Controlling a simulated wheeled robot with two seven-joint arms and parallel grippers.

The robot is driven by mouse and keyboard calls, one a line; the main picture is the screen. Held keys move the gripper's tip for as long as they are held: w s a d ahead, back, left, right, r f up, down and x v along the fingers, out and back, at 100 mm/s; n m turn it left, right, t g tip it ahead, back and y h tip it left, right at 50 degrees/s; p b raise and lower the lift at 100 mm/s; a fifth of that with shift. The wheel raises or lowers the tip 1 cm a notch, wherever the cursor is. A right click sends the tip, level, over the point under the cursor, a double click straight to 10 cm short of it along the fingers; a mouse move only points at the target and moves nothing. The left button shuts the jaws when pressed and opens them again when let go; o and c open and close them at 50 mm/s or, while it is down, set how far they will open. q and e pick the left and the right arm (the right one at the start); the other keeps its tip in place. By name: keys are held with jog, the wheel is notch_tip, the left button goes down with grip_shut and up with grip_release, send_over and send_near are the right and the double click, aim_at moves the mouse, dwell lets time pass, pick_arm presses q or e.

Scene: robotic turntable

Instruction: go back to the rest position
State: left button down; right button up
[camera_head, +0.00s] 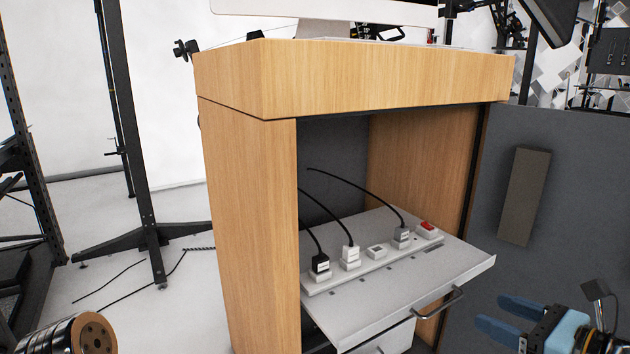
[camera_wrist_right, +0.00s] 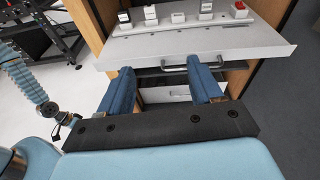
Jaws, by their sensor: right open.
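My right gripper (camera_head: 508,318) is at the lower right of the head view, in front of the cabinet's open dark door. Its two blue fingers are apart with nothing between them. In the right wrist view its fingers (camera_wrist_right: 165,88) point toward the pull-out shelf's handle (camera_wrist_right: 192,66), which appears between and beyond them; the handle also shows in the head view (camera_head: 440,304), apart from the gripper. My left gripper is not in view; only a round arm part of mine shows at the lower left of the head view.
The wooden cabinet (camera_head: 245,200) stands open with its white shelf (camera_head: 455,262) pulled out. A power strip (camera_head: 375,258) with several plugs and a red switch (camera_head: 427,226) lies on it. The dark door (camera_head: 570,200) is swung open at right. Black metal stands (camera_head: 135,150) are at left.

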jog(key=s+a+f+n+g+h+p, duration=0.1)
jog(key=a+f+n+g, duration=0.25)
jog(key=f, duration=0.65)
jog(key=a+f+n+g+h, duration=0.15)
jog(key=f+n+g, duration=0.3)
jog(key=f, duration=0.65)
jog(key=s+a+f+n+g+h+p, duration=0.1)
jog(key=a+f+n+g, duration=0.3)
jog(key=f, duration=0.6)
jog(key=s+a+f+n, duration=0.3)
jog(key=a+f+n, duration=0.3)
jog(key=n, duration=0.1)
jog(key=s+a+f+n+p, duration=0.1)
jog(key=s+a+f+n, duration=0.2)
jog(key=a+f+n, duration=0.3)
jog(key=f+n, duration=0.1)
jog(key=n, duration=0.1)
jog(key=shift+s+n+g, duration=0.25)
jog(key=shift+n+g, duration=0.05)
jog(key=shift+g, duration=0.1)
